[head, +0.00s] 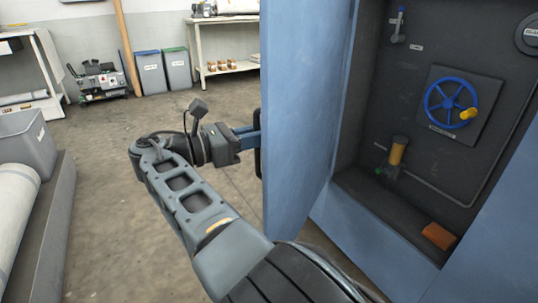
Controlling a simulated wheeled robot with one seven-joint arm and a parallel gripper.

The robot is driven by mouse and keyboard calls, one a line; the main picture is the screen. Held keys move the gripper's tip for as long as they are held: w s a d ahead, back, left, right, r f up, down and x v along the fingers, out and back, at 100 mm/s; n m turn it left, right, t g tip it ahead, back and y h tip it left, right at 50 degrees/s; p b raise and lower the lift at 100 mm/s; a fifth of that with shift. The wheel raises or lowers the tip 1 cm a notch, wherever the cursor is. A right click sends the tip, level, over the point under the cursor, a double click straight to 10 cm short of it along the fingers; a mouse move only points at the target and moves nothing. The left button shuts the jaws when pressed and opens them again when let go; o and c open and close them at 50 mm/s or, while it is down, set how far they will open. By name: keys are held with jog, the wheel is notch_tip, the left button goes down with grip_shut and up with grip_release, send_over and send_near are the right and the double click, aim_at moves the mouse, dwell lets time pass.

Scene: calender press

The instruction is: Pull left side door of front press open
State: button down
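The light blue left side door (303,120) of the front press stands swung open toward me and left, its inner edge beside the dark cabinet interior. A black vertical handle (258,168) shows at the door's left edge, mostly hidden behind the door panel. My gripper (254,136) reaches from the left to this handle, its blue fingers at the handle's height. The fingertips are partly hidden by the door edge, so whether they grip the handle cannot be seen.
Inside the press (400,215) are a blue handwheel (450,104), a yellow-topped cylinder (397,152) and an orange block (438,236). Open floor (110,185) lies left of the door.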

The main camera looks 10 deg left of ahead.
jog(key=shift+w+a+f+b, duration=0.1)
jog(key=shift+w+a+b, duration=0.4)
jog(key=shift+a+b, duration=0.45)
jog(key=c, duration=1.2)
grip_release()
jog(key=shift+r, duration=0.2)
